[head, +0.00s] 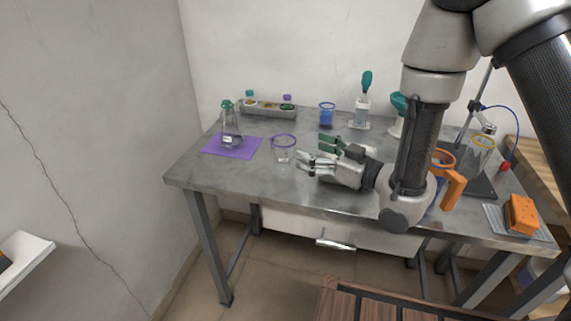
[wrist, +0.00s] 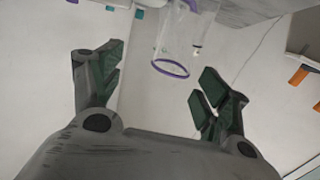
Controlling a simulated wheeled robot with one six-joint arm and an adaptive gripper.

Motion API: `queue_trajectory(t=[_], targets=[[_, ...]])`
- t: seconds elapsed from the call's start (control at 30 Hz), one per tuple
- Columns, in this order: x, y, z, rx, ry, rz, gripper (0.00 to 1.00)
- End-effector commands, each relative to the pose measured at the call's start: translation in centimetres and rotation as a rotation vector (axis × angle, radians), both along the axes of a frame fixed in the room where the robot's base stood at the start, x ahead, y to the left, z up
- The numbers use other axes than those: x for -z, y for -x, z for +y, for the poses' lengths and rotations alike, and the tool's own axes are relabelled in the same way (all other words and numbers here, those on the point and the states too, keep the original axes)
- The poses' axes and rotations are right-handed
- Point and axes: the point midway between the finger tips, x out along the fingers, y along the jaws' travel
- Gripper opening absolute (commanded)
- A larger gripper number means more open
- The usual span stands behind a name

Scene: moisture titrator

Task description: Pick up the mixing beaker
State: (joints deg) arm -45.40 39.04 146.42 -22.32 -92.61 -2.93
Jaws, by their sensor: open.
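A clear beaker with a purple rim (head: 284,150) stands upright on the grey table, left of my gripper; it is probably the mixing beaker. It also shows in the wrist view (wrist: 180,40), upside down in that picture, with its rim between the two fingers and beyond them. My gripper (head: 316,152) is open and empty, its green-padded fingers spread and pointing left toward the beaker. In the wrist view, the gripper (wrist: 160,75) shows a wide gap between its fingers. I see no contact with the beaker.
A purple mat (head: 216,150) with a green-stoppered flask (head: 231,128) lies left of the beaker. A grey tray (head: 268,111), a blue-rimmed cup (head: 327,116) and a wash bottle (head: 361,112) stand behind. An orange jug (head: 452,184) and an orange sponge (head: 522,214) are at right. The front-left table is clear.

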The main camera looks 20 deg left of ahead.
Motion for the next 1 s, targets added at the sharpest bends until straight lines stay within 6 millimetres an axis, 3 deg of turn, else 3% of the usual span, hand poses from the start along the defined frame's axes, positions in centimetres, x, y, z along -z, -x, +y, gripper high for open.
queue_trajectory(t=[0.17, 0.7, 0.97, 1.0], targets=[[0.4, 1.2, 1.2, -0.033, -0.044, -0.001, 0.76], [0.1, -0.7, 8.0, -0.030, -0.046, -0.001, 0.76], [0.1, -0.9, 8.3, -0.030, -0.046, -0.001, 0.76], [0.1, -0.9, 8.3, -0.030, -0.046, -0.001, 0.71]])
